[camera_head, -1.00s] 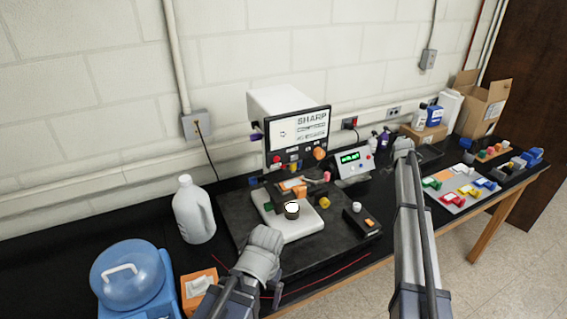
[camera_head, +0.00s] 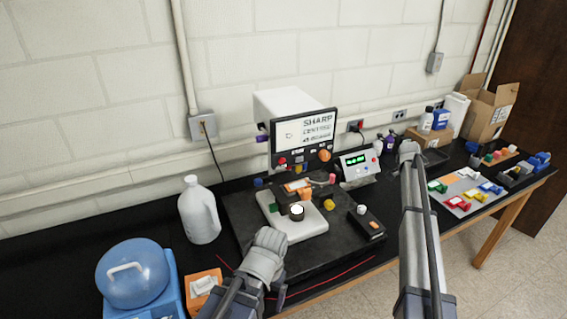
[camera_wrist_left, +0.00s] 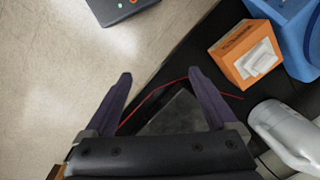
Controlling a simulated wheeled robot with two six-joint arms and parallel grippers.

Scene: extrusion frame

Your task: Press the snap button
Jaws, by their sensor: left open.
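No button's label is readable as "snap". A microscope with a white base (camera_head: 300,226) and a black eyepiece-like part (camera_head: 297,212) stands on a dark slab. Behind it, a SHARP monitor (camera_head: 304,135) has coloured buttons below its screen. A small black control box (camera_head: 367,223) with a white knob and an orange button lies to the right. My left gripper (camera_head: 263,258) is in front of the microscope base, its fingers hidden in the head view. The left wrist view shows its fingers (camera_wrist_left: 162,85) open and empty above the bench's front edge. My right gripper (camera_head: 408,150) is beyond the control box, fingers unclear.
A white jug (camera_head: 199,212), blue water container (camera_head: 137,275) and orange tissue box (camera_head: 201,290) stand at left. A red wire (camera_head: 330,278) runs along the slab's front. A meter with a green display (camera_head: 357,163) and a parts tray (camera_head: 466,189) are to the right.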

